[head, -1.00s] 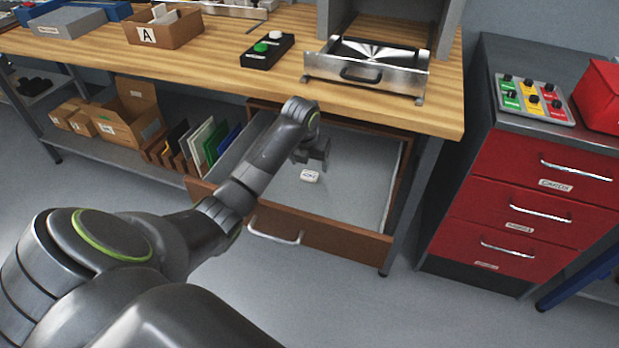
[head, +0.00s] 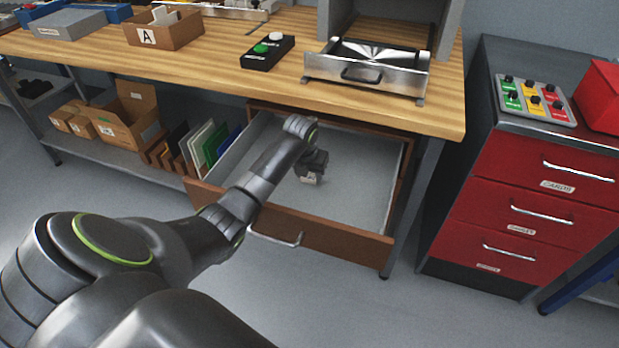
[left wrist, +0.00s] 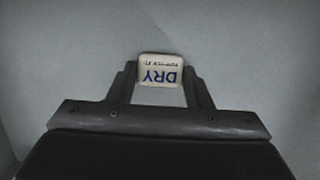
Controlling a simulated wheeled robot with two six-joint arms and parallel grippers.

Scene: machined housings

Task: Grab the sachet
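The sachet (head: 312,178) is a small whitish packet in the open drawer (head: 355,205) under the bench. In the left wrist view the sachet (left wrist: 160,74) shows blue "DRY" lettering, upside down. My left gripper (head: 312,172) reaches down into the drawer over it. In the left wrist view the two fingers of my left gripper (left wrist: 161,78) stand on either side of the sachet, with no clear gap at either edge, so it looks shut on it. The sachet's far end sticks out past the fingertips. My right gripper is not in view.
The drawer's brown front (head: 320,238) and side walls surround the gripper; the floor around the sachet is bare. The wooden bench top (head: 200,65) overhangs behind. A metal tray (head: 367,72) and a black button box (head: 268,52) stand on it. A red cabinet (head: 530,190) is at right.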

